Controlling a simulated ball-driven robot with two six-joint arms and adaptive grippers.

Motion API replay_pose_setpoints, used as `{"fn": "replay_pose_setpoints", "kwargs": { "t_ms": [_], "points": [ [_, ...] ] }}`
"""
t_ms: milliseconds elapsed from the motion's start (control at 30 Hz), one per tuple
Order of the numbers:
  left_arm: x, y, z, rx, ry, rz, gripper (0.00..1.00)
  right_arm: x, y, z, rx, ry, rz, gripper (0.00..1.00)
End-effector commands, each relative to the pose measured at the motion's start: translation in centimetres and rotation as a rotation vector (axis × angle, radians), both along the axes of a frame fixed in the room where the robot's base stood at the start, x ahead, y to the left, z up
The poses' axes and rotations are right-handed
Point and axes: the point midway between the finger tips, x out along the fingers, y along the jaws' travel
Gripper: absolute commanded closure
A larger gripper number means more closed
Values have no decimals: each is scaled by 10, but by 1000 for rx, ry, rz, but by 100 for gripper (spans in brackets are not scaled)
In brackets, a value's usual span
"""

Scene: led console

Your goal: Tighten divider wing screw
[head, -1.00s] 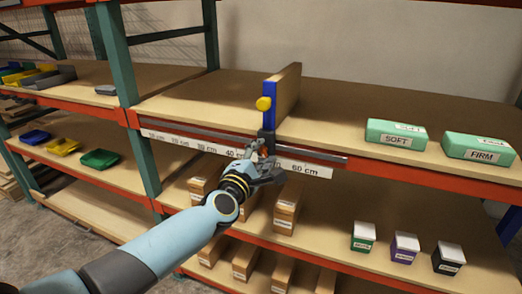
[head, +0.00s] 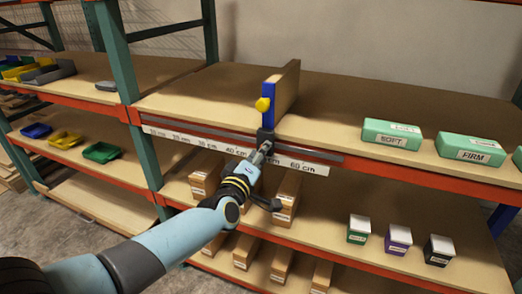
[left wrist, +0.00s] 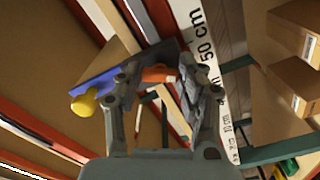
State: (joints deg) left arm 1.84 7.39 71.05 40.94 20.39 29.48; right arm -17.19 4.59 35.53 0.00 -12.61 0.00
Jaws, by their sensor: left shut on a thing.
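The divider (head: 287,88) is an upright wooden board with a blue front edge, standing across the upper shelf. A yellow knob (head: 263,104) sits on its front, and a dark clamp (head: 266,134) at its foot meets the shelf's front rail. My left gripper (head: 264,150) is at the clamp, below the knob. In the left wrist view, the orange wing screw (left wrist: 158,74) lies between the fingers of my left gripper (left wrist: 160,80), which is shut on it. In the head view the gripper hides the screw. My right gripper is not in view.
A white centimetre scale strip (head: 309,167) runs along the orange shelf beam. Green SOFT (head: 392,133) and FIRM (head: 470,149) boxes stand right of the divider. Cartons (head: 287,199) and small boxes (head: 398,239) fill the shelf below. The upper shelf is clear beside the divider.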

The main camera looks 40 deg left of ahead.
Motion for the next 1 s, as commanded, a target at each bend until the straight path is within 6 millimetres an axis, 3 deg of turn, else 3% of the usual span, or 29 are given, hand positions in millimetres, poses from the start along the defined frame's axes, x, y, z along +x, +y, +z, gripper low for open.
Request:
{"fn": "replay_pose_setpoints", "kwargs": {
  "t_ms": [333, 867, 900, 1000],
  "points": [
    [-3, 0, -7, 130, 45, -2, 94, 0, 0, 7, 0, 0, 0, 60],
    [-4, 0, -8, 151, 52, -2, 94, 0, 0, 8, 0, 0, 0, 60],
    [-4, 0, -8, 151, 52, -1, 60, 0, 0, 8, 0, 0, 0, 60],
    [-3, 0, -7, 151, 50, -2, 47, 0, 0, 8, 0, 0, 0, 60]
  ]
}}
